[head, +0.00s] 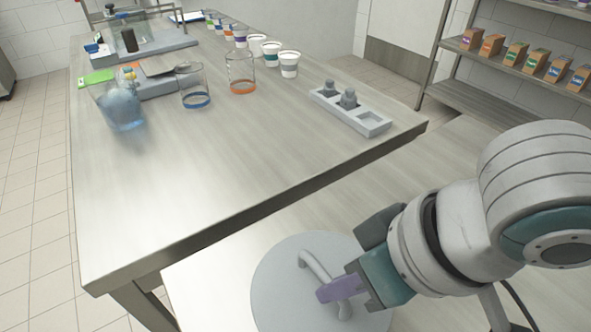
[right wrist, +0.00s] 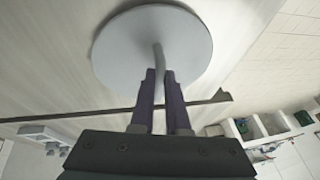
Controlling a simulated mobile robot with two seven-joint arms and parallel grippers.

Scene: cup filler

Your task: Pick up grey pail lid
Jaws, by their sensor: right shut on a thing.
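The grey pail lid (head: 275,285) is a round flat disc with a raised bar handle, at the bottom middle of the head view. My right gripper (head: 335,290) comes in from the right, with its purple fingers shut on the lid's handle. In the right wrist view, the two fingers (right wrist: 161,78) close around the handle, and the lid (right wrist: 120,45) shows beyond them. I cannot tell whether the lid touches the surface below. My left gripper is not in view.
A long table (head: 190,190) holds a glass jug (head: 122,108), clear cups with blue (head: 195,100) and orange (head: 241,88) bands, several white cups, and a grey holder (head: 365,122) with weights. A shelf (head: 515,75) with small boxes stands right. The table's near part is clear.

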